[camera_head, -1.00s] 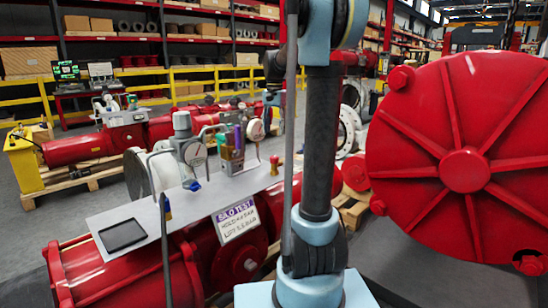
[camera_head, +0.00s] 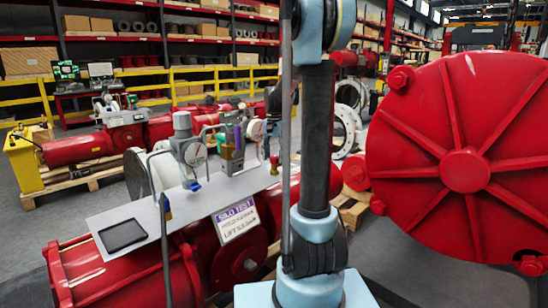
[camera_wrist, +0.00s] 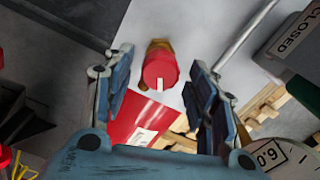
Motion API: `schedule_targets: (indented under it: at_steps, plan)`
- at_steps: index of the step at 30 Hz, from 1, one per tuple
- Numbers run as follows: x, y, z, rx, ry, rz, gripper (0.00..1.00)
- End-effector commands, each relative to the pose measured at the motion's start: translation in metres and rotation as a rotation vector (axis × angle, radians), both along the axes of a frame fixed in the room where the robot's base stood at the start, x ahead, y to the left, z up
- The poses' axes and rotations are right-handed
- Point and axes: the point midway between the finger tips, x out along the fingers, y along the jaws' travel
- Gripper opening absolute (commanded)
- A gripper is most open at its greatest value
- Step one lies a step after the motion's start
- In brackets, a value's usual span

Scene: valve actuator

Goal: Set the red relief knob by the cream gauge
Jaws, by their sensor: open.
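The red relief knob (camera_wrist: 160,70) is near the middle of the wrist view, with a white mark on its near edge and a brass-coloured part behind it. It also shows in the head view (camera_head: 274,166), at the right end of the pale panel. My gripper (camera_wrist: 159,67) is open, one finger on each side of the knob, with visible gaps and no clear contact. A gauge with a cream face (camera_head: 256,130) stands behind the knob in the head view. A round cream face marked 6.0 (camera_wrist: 285,157) is cut off at the wrist view's lower right.
The pale panel (camera_head: 140,210) carries another gauge (camera_head: 195,154), a valve block (camera_head: 231,152) and a dark tray (camera_head: 122,235). A sign (camera_head: 237,220) hangs at its front. A large red ribbed disc (camera_head: 465,170) stands right. A CLOSED plate (camera_wrist: 297,35) is right of my gripper.

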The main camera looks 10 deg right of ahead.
Motion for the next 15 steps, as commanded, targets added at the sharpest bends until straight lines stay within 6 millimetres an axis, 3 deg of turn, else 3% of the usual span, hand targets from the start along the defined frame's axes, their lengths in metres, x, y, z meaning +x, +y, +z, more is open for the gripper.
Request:
schedule_targets:
  at_steps: [5,11,15]
  plan:
    - [0.0000,0.0000,0.0000,0.000,0.000,0.000,0.53]
    - [0.0000,0.0000,0.0002,0.000,0.000,0.000,0.09]
    - [0.0001,0.0002,0.0002,0.000,0.000,0.001,0.08]
